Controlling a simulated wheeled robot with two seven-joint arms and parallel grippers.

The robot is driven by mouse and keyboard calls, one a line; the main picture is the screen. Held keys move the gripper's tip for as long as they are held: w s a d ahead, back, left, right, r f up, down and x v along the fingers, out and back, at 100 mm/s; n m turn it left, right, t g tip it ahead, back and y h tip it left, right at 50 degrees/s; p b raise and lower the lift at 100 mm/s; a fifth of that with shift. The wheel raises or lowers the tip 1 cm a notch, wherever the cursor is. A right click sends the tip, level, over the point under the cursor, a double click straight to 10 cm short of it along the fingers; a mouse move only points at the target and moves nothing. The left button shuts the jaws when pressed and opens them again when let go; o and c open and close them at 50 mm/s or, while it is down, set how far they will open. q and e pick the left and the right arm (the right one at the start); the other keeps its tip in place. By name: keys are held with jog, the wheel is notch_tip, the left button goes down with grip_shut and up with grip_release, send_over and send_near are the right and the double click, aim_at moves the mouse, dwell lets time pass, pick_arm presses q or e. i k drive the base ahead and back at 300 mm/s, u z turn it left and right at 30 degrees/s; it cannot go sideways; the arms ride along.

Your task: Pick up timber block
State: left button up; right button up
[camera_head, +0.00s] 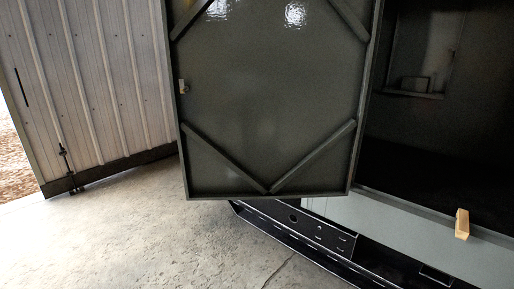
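The timber block (462,224) is a small pale wooden piece at the lower right of the head view. It sits at the front lower edge of the dark enclosure (440,140), against the grey sill (400,225), and appears to stick out over it. Neither of my grippers shows in this view. Nothing covers the block.
The enclosure's dark green door (270,100) stands open left of the opening, its lower edge above the floor. A black slotted base rail (300,235) runs below the sill. Concrete floor (150,240) is clear at lower left. A ribbed metal door (100,80) stands behind.

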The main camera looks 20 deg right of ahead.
aim_at(462, 227)
jog(key=i, duration=1.65)
jog(key=z, duration=3.8)
jog(key=i, duration=0.65)
jog(key=u, duration=0.05)
